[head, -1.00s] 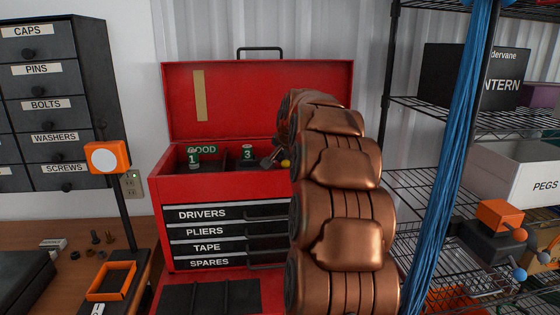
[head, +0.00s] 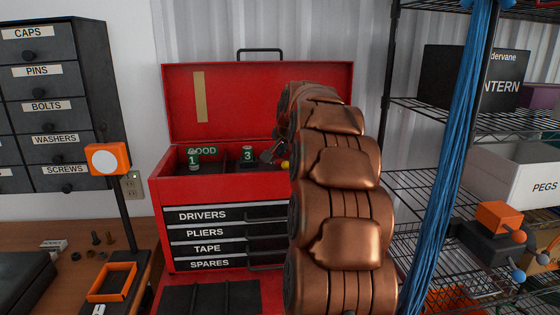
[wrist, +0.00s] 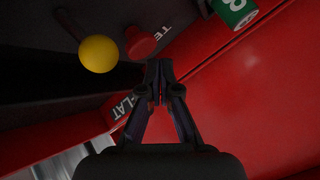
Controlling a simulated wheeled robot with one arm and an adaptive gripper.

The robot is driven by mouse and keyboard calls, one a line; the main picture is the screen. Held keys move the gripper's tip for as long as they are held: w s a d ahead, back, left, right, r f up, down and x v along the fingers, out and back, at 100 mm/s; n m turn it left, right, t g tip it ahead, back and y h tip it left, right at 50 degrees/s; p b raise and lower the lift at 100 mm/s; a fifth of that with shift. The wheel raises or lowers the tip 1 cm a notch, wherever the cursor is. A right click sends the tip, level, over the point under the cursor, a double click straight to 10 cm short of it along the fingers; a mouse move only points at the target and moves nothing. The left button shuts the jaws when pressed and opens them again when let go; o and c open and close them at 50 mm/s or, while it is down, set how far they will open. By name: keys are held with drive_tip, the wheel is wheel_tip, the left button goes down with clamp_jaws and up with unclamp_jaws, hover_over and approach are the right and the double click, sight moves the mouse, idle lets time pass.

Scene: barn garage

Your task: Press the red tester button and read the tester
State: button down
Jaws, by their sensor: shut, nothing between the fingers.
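The red tester button (wrist: 140,42) shows in the wrist view as a round red cap, beside a yellow ball (wrist: 98,53). A partly cut-off label starting "TE" lies near it on the dark surface. My gripper (wrist: 160,80) is shut and empty, its fingertips close beside the button; I cannot tell if they touch it. In the head view my gripper (head: 268,154) is a small dark shape over the red toolbox's (head: 165,185) open top tray, mostly hidden by my arm. A yellow spot (head: 285,164) shows beside it. No tester reading is legible.
Green cells numbered 1 (head: 193,160) and 3 (head: 247,154) stand in the tray, with a "GOOD" label behind. A wire shelf (head: 400,180) and blue cables (head: 455,150) stand at right. A workbench (head: 60,222) with an orange-headed stand (head: 108,159) is at left.

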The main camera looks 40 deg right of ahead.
sight(281, 161)
drive_tip(key=shift+r, duration=0.1)
drive_tip(key=shift+r+p, duration=0.75)
drive_tip(key=shift+r, duration=1.8)
drive_tip(key=shift+f, duration=0.15)
